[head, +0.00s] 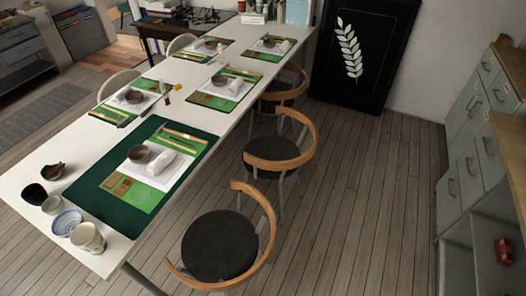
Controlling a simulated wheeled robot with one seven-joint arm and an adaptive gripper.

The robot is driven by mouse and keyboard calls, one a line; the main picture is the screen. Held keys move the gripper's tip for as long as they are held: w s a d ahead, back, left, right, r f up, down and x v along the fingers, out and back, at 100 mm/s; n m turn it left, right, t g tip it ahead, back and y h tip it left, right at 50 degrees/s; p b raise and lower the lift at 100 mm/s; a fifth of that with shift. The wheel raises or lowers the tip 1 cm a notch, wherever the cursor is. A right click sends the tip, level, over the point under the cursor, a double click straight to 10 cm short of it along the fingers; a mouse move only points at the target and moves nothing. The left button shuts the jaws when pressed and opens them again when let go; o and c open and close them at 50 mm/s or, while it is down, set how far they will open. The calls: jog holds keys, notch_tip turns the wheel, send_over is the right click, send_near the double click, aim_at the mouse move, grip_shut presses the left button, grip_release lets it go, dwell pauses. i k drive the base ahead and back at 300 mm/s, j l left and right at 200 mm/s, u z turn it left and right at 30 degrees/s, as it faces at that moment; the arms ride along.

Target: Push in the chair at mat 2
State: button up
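A long white table (34,181) runs from front left to back. Three chairs with dark round seats and curved wooden backrests stand along its right side: a near one (220,247), a middle one (272,153) and a far one (285,96). The near chair's seat lies clear of the table edge; the other two seats sit closer to it. Two pale chairs (118,84) (181,43) show on the left side. A large dark green mat (92,200) lies nearest, with several smaller green mats (209,101) beyond. I cannot read any mat numbers. My gripper is not in view.
Bowls and cups (88,238) stand at the table's near left corner. Grey drawer cabinets (466,160) line the right side. A black panel with a white leaf (350,60) leans at the back wall. The wooden floor (365,190) between chairs and cabinets is clear.

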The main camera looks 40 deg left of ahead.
aim_at(268, 157)
jog(key=i+u, duration=0.25)
jog(key=u, duration=0.2)
jog(key=i+u, duration=0.25)
jog(key=u, duration=0.2)
jog(key=i+l+u, duration=0.2)
jog(key=u, duration=0.3)
jog(key=i+l+u, duration=0.25)
jog(key=u, duration=0.2)
jog(key=i+l+u, duration=0.15)
jog(key=l+u, duration=0.15)
jog(key=u, duration=0.15)
jog(key=i+l+u, duration=0.3)
jog(key=l+u, duration=0.25)
jog(key=l, duration=0.25)
jog(key=i+l+u, duration=0.1)
jog(key=l+u, duration=0.2)
jog(key=l, duration=0.15)
jog(key=l+u, duration=0.25)
jog(key=l, duration=0.2)
jog(key=i, duration=0.05)
